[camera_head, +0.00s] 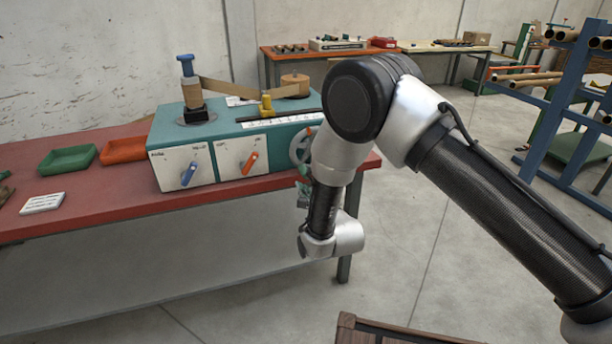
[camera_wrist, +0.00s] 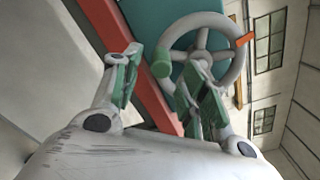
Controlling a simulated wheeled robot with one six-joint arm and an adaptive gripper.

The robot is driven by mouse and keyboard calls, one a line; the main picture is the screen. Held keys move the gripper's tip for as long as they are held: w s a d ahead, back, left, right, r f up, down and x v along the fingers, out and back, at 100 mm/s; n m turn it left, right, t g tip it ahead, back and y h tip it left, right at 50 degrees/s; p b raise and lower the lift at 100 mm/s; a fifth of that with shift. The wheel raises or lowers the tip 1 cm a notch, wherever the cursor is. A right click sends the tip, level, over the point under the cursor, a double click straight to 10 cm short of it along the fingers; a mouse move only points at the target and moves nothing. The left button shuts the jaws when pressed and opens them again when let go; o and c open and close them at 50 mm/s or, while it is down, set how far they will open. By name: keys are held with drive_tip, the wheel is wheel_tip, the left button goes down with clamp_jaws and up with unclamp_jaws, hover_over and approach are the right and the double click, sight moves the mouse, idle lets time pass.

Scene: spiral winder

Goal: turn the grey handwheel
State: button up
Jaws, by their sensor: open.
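The grey handwheel (camera_wrist: 236,68) has spokes and a round rim and sits on the end face of the teal winder (camera_head: 219,121). It also shows in the head view (camera_head: 296,148), mostly hidden behind my arm. The right finger overlaps the wheel's lower part in the picture. An orange marker (camera_wrist: 245,39) is beside the rim.
The winder stands on a red bench (camera_head: 105,199). Its front has a blue lever (camera_head: 189,174) and an orange lever (camera_head: 249,163). A green tray (camera_head: 67,160) and an orange tray (camera_head: 123,150) lie to the left.

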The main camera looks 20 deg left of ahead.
drive_tip(key=v, duration=0.7)
